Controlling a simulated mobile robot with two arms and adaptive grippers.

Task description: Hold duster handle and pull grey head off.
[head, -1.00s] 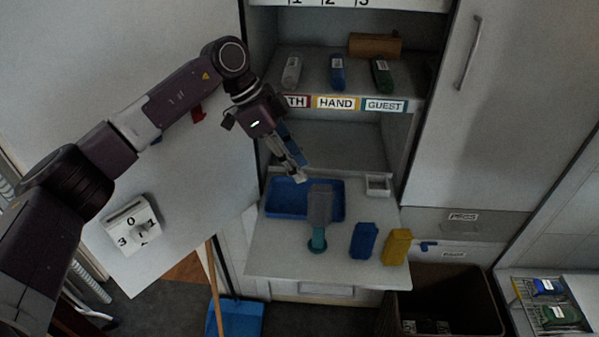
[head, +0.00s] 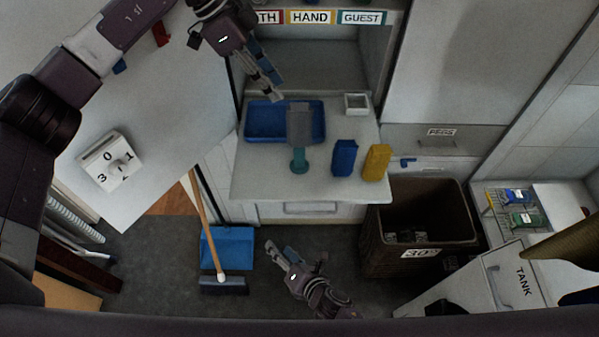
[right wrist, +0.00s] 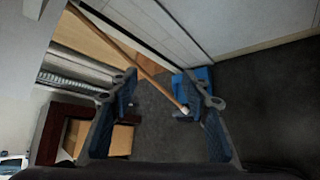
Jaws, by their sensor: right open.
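The duster stands upright on the pale shelf, its grey head (head: 300,124) on top and its teal handle (head: 299,160) below with a round foot. My left gripper (head: 276,95) hangs over the blue tray, just up and left of the grey head, apparently not touching it. Its fingers look close together, and the gap between them is unclear. My right gripper (head: 279,249) is low in the head view, over the dark floor in front of the shelf. It is open and empty; its spread fingers also show in the right wrist view (right wrist: 162,90), which does not show the duster.
The blue tray (head: 255,136) is behind the duster. A blue block (head: 344,158) and a yellow block (head: 376,162) stand to its right, with a small white dish (head: 357,104) behind. A dark bin (head: 375,250) stands right of my right gripper; a broom and blue dustpan (head: 230,240) are left.

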